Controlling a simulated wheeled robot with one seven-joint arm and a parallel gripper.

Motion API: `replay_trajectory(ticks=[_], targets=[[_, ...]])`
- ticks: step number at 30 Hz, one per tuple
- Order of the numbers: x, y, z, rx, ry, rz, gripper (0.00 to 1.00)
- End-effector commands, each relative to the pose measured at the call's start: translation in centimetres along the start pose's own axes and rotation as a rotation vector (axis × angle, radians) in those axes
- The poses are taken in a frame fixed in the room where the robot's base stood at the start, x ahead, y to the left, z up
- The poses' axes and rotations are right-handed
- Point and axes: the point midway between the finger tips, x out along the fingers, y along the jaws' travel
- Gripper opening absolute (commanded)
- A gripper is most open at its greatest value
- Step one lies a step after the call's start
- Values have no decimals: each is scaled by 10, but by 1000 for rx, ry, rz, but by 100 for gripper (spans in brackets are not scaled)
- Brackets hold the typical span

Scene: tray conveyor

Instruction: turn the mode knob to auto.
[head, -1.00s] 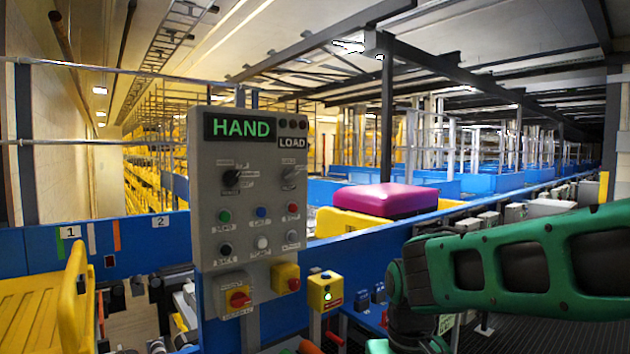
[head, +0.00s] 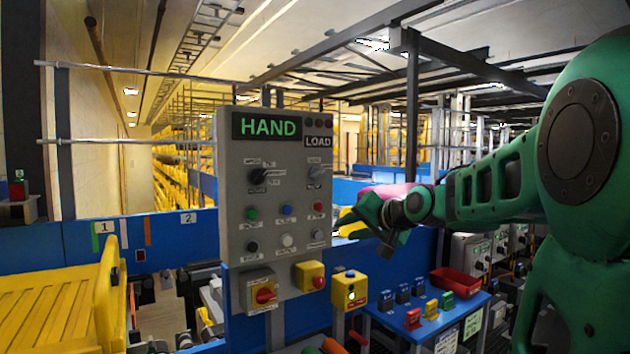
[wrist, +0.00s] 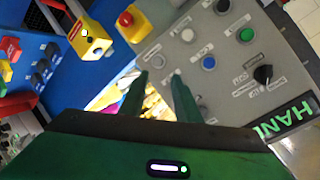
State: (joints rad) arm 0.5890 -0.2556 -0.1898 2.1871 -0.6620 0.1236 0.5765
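The grey control panel (head: 235,215) stands upright, and its display (head: 267,126) reads HAND in green. A black knob (head: 259,175) sits at upper left under the display, with labels too small to read. It also shows at the right of the wrist view (wrist: 263,74). A grey knob (head: 316,172) sits to its right under a LOAD sign. My gripper (head: 358,228) is just right of the panel, apart from the black knob. In the wrist view my gripper (wrist: 157,92) has its two fingers spread with nothing between them.
Coloured buttons (head: 287,210) fill the panel's middle. A blue table (head: 388,322) with small blocks and a red tray (head: 455,282) stands at lower right. A yellow tray (head: 50,305) is at left.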

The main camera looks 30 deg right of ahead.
Motion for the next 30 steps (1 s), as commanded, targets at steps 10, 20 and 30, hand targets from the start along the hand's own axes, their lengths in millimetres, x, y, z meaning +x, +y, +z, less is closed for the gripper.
replay_trajectory(ticks=[10,20,30], targets=[[-13,-85,-88,173,169,-344,30],[26,-103,-96,177,167,-356,30],[74,-119,-106,176,169,-354,30]])
